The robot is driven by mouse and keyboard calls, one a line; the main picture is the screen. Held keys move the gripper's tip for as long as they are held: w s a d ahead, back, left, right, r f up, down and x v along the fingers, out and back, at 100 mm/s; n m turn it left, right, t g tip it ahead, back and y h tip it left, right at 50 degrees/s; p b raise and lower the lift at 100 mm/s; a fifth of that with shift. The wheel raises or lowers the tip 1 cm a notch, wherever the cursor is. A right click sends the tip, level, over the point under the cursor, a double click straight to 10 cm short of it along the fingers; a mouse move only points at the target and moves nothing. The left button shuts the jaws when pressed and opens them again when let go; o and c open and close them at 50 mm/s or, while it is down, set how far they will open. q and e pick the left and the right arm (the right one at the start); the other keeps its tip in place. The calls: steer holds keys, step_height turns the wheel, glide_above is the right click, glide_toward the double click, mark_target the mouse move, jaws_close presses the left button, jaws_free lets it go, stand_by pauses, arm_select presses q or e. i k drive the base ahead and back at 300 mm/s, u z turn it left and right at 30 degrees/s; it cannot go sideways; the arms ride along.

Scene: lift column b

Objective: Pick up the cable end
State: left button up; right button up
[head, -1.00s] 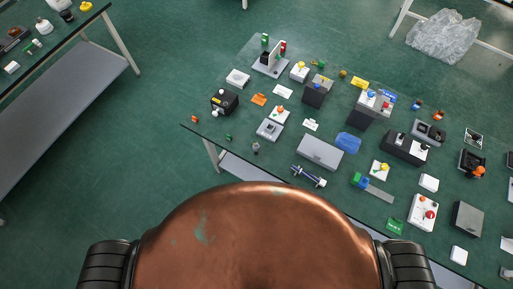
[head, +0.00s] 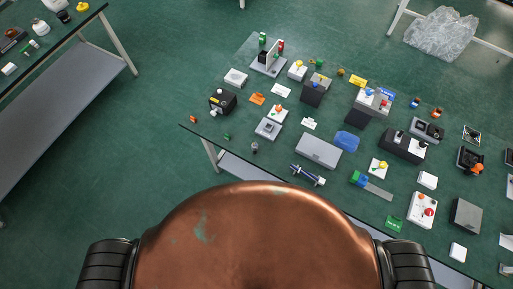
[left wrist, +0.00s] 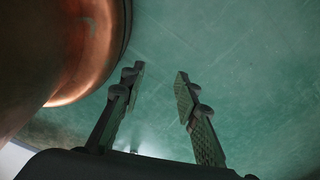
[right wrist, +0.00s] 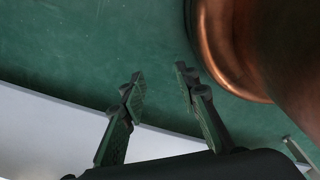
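I cannot make out a cable end in any view; the items on the table are small from here. My left gripper (left wrist: 158,85) shows in the left wrist view, open and empty, with only green floor beyond its fingers. My right gripper (right wrist: 158,85) shows in the right wrist view, also open and empty, over green floor near a pale surface. Neither gripper shows in the head view. The work table (head: 226,130) stands ahead and to the right in the head view, away from both grippers.
The table carries many small items, among them a grey box (head: 319,150), a blue translucent piece (head: 346,141), a blue-and-black cylinder (head: 308,175) and a black box (head: 222,101). Another table (head: 70,80) stands at left. A clear plastic bag (head: 441,35) lies at top right. Floor between the tables is free.

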mark_target(254, 145)
steer(key=z, duration=3.3)
steer(key=k, duration=0.9)
steer(key=u, duration=1.3)
